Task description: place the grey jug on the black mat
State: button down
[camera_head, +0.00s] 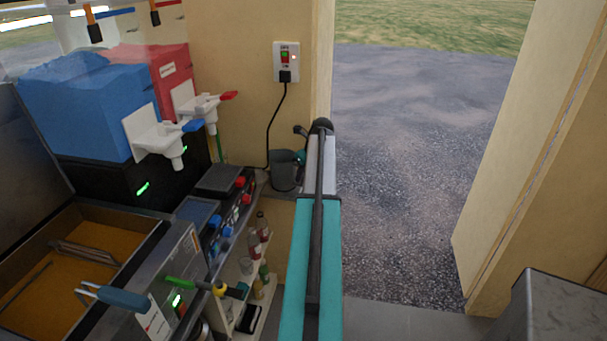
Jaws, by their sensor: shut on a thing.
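The grey jug (284,172) stands upright or hangs near the wall at the far end of the counter, below the socket. My gripper (300,157) is at the jug's right side, shut on it; my arm partly hides the fingers. I cannot tell whether the jug's base touches a surface. I cannot make out the black mat for certain; a small dark patch lies just left of the jug.
Blue (75,110) and red (165,72) slush tanks with taps stand at the left. A fryer (160,235) with a blue-handled tool (118,297) is nearer. Bottles (254,243) stand on a lower shelf. A cable (270,130) hangs by the jug. An open doorway is right.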

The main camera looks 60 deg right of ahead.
jog(key=shift+f, duration=0.1)
jog(key=c, duration=1.8)
grip_release()
jog(key=shift+o, duration=0.2)
jog(key=shift+r, duration=0.2)
jog(key=b+v, duration=0.2)
jog(key=v, duration=1)
jog(key=shift+f, duration=0.1)
